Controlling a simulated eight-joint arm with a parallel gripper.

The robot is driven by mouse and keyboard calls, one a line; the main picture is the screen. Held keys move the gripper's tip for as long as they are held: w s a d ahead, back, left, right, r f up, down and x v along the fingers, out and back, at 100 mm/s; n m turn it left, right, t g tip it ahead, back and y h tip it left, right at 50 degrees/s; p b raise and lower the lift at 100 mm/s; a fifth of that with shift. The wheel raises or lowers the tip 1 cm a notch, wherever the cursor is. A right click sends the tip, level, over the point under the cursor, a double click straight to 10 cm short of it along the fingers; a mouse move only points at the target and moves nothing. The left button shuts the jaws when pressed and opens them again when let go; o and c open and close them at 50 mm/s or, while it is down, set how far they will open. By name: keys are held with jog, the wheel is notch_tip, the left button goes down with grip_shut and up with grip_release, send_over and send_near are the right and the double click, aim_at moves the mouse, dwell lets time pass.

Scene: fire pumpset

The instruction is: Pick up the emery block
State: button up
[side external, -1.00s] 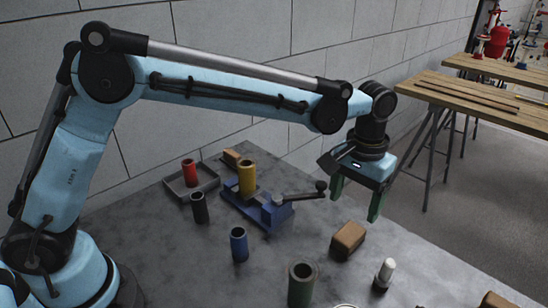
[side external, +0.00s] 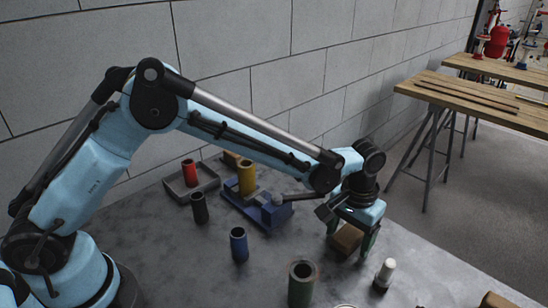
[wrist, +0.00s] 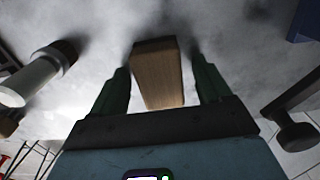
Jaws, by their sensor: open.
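The emery block is a tan-brown block (side external: 346,240) on the grey table, toward its right side. In the wrist view the block (wrist: 157,75) lies between the two green fingers. My gripper (side external: 348,246) is lowered over the block, with a finger on either side of it. In the wrist view my gripper (wrist: 163,85) is open, with gaps showing between each finger and the block. Part of the block is hidden behind the gripper in the side view.
A blue vise (side external: 262,210) with a handle stands left of the gripper, holding a yellow cylinder (side external: 247,178). A white-topped piece (side external: 385,272) and a green cylinder (side external: 301,284) stand nearby. A tray (side external: 207,178) is at the back.

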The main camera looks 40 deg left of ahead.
aim_at(350, 233)
jog(key=c, duration=1.2)
jog(key=shift+r, duration=0.1)
jog(key=shift+r, duration=0.5)
notch_tip(350, 233, up, 3)
jog(key=shift+f, duration=0.1)
jog(key=s+d+r, duration=0.6)
jog(key=s+r, duration=0.1)
jog(key=s, duration=0.2)
jog(key=shift+s+d, duration=0.25)
jog(key=shift+s, duration=0.1)
